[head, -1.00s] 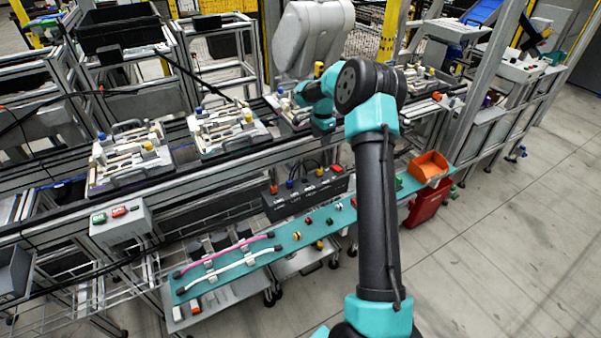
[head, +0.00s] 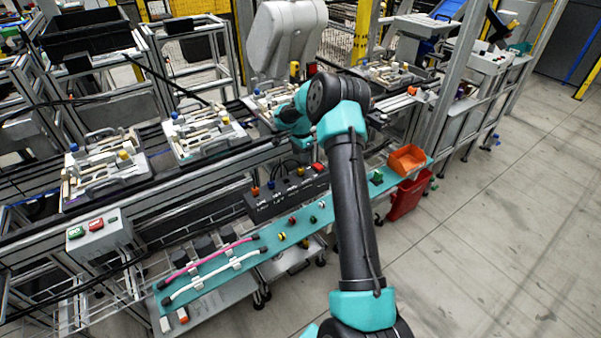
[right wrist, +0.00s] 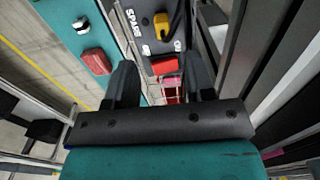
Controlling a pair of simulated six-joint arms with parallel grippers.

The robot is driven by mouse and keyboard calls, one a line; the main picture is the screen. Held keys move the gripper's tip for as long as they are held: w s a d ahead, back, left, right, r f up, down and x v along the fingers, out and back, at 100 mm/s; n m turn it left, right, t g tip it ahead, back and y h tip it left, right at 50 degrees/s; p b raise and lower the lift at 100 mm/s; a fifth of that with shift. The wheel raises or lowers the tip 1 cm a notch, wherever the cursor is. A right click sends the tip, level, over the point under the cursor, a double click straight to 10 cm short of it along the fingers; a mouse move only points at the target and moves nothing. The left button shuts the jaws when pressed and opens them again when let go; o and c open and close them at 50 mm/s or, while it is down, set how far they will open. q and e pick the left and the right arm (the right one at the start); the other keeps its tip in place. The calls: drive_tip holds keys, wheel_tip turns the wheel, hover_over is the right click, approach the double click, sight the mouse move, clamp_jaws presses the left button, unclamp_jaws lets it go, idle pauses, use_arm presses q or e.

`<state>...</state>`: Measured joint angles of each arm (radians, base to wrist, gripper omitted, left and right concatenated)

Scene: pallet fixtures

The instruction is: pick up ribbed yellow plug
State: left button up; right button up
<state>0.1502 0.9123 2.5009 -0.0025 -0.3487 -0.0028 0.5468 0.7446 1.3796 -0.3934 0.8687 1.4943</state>
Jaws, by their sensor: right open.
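A yellow plug (right wrist: 161,24) stands in a dark box marked SPARE (right wrist: 146,42), at the top of the right wrist view. Its ribbing is too small to tell. A red plug (right wrist: 164,66) in the same box shows between the fingers. My right gripper (right wrist: 160,80) is open, with nothing held between its fingers. In the head view, its wrist hangs above and behind the dark box (head: 288,203), apart from it. Another small yellow piece (head: 282,237) lies on the teal shelf. My left gripper is not in view.
The teal shelf (head: 215,268) carries white and pink tubes and several small plugs. An orange bin (head: 406,158) is at its right end. Pallet fixtures (head: 205,137) stand on the conveyor behind. A button box (head: 98,238) is at left.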

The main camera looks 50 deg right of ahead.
sight(300, 168)
drive_tip(key=shift+f, duration=1.7)
drive_tip(key=shift+w+d+f, duration=0.1)
drive_tip(key=shift+f, duration=1.2)
drive_tip(key=shift+w+f, duration=0.1)
drive_tip(key=shift+f, duration=1.2)
clamp_jaws()
